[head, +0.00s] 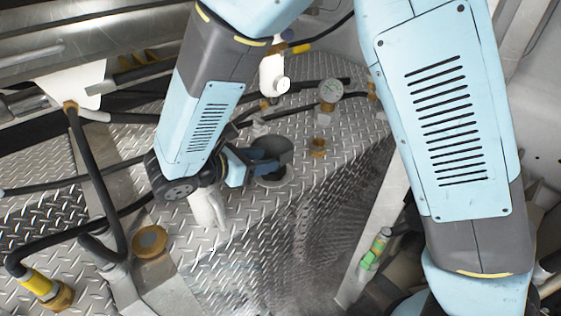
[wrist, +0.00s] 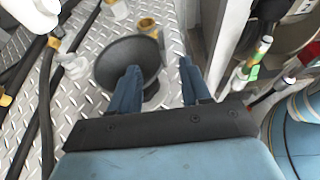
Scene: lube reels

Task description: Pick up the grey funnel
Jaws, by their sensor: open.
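The grey funnel (head: 283,151) sits on the diamond-plate surface, its wide mouth facing up. My gripper (head: 267,161) reaches it from the left in the head view and partly hides it. In the wrist view the funnel's dark bowl (wrist: 109,66) lies ahead and left of centre. My open gripper (wrist: 159,66) has its left finger overlapping the bowl and its right finger outside, to the right of the rim. The right rim shows between the fingers. I cannot tell whether either finger touches the funnel.
Black hoses (head: 85,150) run along the left. A green-banded fitting (head: 375,250) is at lower right. Bare plate lies in front of the funnel.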

